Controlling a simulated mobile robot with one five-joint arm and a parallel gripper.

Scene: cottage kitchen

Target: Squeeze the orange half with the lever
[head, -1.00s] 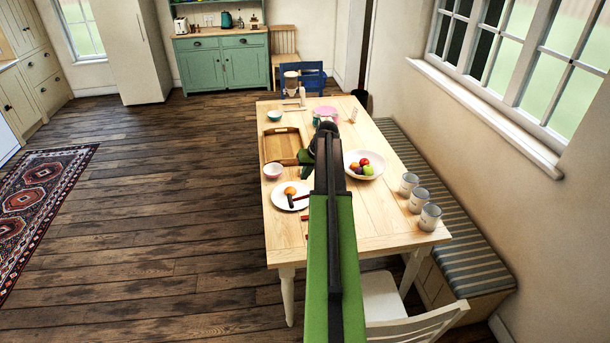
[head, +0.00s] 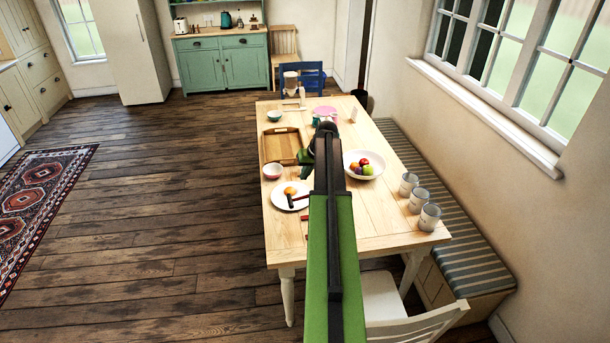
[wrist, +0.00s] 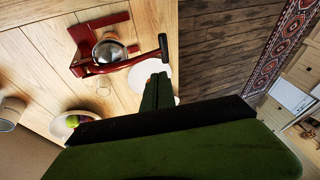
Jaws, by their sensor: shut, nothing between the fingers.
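The press with its red lever (wrist: 128,62) stands on the table in the wrist view. A shiny metal dome (wrist: 108,51) sits in its middle, and the lever ends in a black grip (wrist: 163,46). In the head view my arm hides most of the press; its black grip (head: 291,201) shows in front of a white plate (head: 279,203). An orange-coloured piece (head: 290,190) shows at that plate; I cannot tell whether it is the orange half. I cannot see inside the press. My gripper (wrist: 160,78) is shut and empty, near the black grip and apart from it.
A fruit bowl (head: 374,175) and three cups (head: 418,204) stand on the right. A white chair (head: 415,325) is at the near edge.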

